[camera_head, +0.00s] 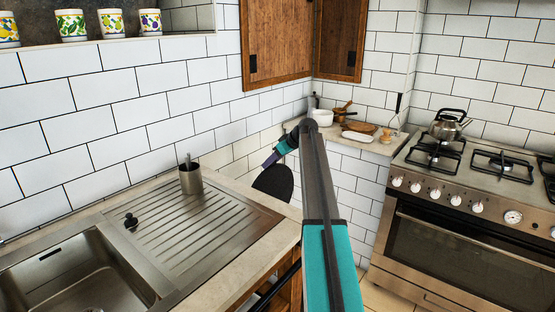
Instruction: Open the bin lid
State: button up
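A dark, rounded flat panel (273,182), which looks like the bin lid, shows in the gap between the sink counter and the corner counter. It appears tilted up, with its face toward the camera. Its lower part and the bin body are hidden behind the counter edge and my arm. My gripper (268,163) is at the end of my arm, just above the top edge of the panel, pointing down and left. I cannot tell whether it touches the panel. The fingers are too small to tell open from shut.
A sink counter (255,238) with a steel drainer (190,225) and a utensil cup (190,180) lies left. A corner counter (380,148) holds pots and wooden boards. A stove (465,225) with a kettle (449,124) stands right. Wooden cabinets (278,40) hang above.

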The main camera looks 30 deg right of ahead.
jog(key=w, duration=0.1)
jog(key=w+a+p, duration=0.1)
jog(key=w, duration=0.1)
jog(key=shift+w+a+r+p, duration=0.15)
jog(key=shift+a+r+p, duration=0.05)
jog(key=shift+r+p, duration=0.2)
jog(key=shift+w+a+f+p, duration=0.25)
jog(key=shift+w+a+p, duration=0.15)
jog(key=shift+w, duration=0.3)
jog(key=o, duration=1.5)
jog(key=shift+s, duration=0.15)
jog(key=shift+f, duration=0.1)
